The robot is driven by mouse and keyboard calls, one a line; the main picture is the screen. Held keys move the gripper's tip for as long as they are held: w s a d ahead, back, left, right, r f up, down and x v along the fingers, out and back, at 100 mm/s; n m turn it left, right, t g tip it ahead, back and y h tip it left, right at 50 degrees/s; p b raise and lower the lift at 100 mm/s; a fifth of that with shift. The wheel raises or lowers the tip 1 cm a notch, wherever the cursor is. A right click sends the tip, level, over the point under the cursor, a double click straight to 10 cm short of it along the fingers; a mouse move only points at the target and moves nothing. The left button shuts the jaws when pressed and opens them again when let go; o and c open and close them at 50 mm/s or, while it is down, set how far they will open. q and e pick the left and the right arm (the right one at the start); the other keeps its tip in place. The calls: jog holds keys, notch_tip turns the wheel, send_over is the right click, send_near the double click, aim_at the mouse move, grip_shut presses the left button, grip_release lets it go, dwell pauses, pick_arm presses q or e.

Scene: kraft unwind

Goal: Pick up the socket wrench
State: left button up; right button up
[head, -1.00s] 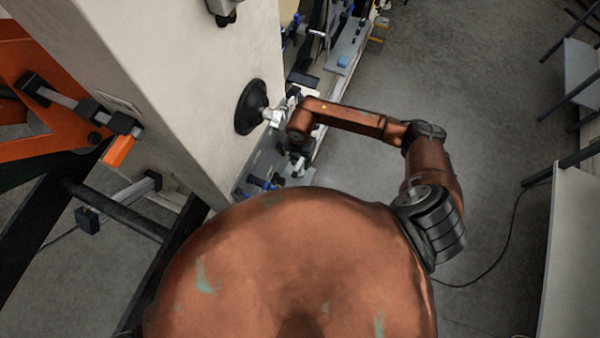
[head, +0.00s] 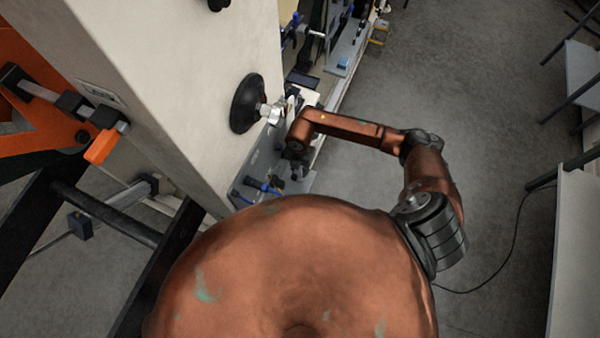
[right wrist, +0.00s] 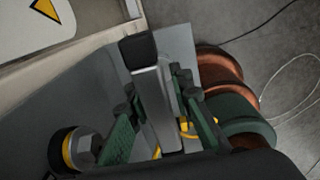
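In the right wrist view, a grey metal bar with a black end (right wrist: 151,88) stands between the two green fingers of my right gripper (right wrist: 158,115). I cannot tell for sure that it is the socket wrench. Gaps show on both sides of the bar, so the gripper looks open around it. In the head view my right gripper (head: 297,168) points down over a grey shelf (head: 268,152) beside the white pillar. No socket wrench can be made out there. My left gripper is out of view.
The white pillar (head: 180,90) with a black round fitting (head: 247,104) stands left of my gripper. A blue-and-black tool (head: 263,187) lies on the shelf.

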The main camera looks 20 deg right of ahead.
grip_shut()
jog(key=shift+r, duration=0.1)
